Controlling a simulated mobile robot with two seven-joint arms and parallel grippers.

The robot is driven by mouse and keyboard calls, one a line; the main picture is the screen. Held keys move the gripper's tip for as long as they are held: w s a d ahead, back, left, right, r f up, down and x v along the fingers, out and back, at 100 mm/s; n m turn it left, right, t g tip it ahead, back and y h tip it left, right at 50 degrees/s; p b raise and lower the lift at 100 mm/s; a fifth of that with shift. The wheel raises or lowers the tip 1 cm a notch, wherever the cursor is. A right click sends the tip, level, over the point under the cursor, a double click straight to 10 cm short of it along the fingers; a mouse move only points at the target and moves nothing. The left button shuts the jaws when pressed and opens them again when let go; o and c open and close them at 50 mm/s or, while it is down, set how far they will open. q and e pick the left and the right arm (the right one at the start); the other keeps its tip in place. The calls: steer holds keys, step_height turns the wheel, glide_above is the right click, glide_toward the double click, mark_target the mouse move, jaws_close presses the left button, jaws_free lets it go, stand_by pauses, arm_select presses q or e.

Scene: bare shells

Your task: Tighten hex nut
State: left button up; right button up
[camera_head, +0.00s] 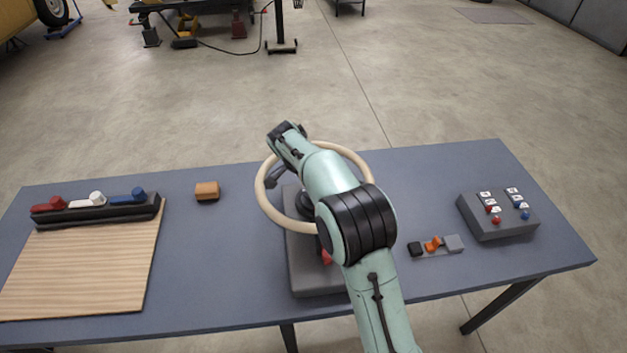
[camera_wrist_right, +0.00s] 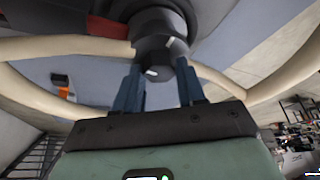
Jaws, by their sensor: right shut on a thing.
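A beige ring-shaped wheel (camera_head: 354,153) stands over a grey base block (camera_head: 305,279) in the middle of the table. My right arm reaches across the wheel and hides much of the block and the hub. In the right wrist view, the two blue-grey fingers of my right gripper (camera_wrist_right: 159,84) are closed on the sides of a dark hex nut (camera_wrist_right: 160,48) inside the wheel. The wheel rim also shows there (camera_wrist_right: 60,45). The fingertips and nut are hidden in the head view. My left gripper is not in view.
On the blue-grey table (camera_head: 225,240), a wooden board (camera_head: 80,265) and a dark rack (camera_head: 100,210) with red, white and blue pieces lie left. An orange-brown block (camera_head: 207,191) is nearby. A button box (camera_head: 497,214) and a small switch piece (camera_head: 434,246) lie right.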

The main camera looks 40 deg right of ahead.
stand_by(0.4)
steer(key=o, duration=1.1)
steer(key=shift+c, duration=0.2)
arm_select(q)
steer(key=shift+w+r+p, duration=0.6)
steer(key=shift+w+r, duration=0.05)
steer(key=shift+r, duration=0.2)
arm_select(e)
steer(key=v, duration=1.3)
steer(key=shift+r, duration=0.15)
